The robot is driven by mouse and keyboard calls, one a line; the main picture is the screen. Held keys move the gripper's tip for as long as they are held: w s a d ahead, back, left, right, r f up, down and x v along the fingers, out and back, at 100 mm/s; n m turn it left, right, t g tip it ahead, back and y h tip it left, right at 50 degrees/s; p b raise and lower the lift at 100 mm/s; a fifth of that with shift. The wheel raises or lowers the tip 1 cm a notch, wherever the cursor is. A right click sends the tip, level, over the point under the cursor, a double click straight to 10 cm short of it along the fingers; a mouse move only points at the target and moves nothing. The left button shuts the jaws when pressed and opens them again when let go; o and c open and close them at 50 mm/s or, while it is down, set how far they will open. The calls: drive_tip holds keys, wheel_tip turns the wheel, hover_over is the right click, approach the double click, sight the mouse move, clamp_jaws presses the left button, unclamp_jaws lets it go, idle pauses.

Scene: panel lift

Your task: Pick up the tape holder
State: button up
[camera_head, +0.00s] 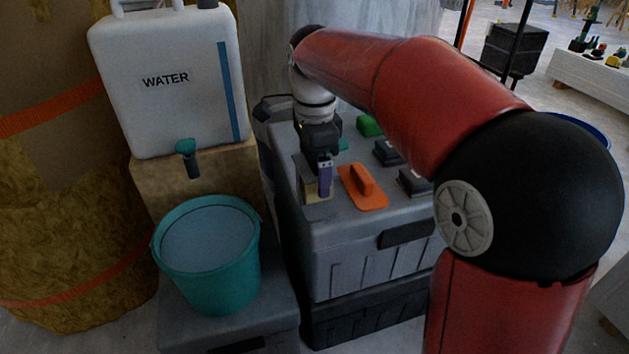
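A grey toolbox (340,228) stands in the middle, with several small things on its lid. My gripper (322,168) points down over the lid's front left part. A purple piece (325,183) is right below and between or against my fingertips. A beige block (312,190) is beside it at the lid's left edge. One of these may be the tape holder, but they are too small and too covered by my gripper to tell. Whether my fingers are closed on the purple piece cannot be made out.
An orange float (362,190) lies just right of my gripper. Dark blocks (387,153) and a green block (368,126) sit farther right and back. A teal bucket (208,262) and a white water container (170,85) stand to the left.

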drive_tip(key=c, duration=0.7)
drive_tip(key=shift+c, duration=0.2)
wheel_tip(320, 180, up, 20)
drive_tip(key=p, duration=0.6)
drive_tip(key=o, duration=0.5)
drive_tip(key=shift+c, duration=1)
drive_tip(key=shift+s, duration=0.1)
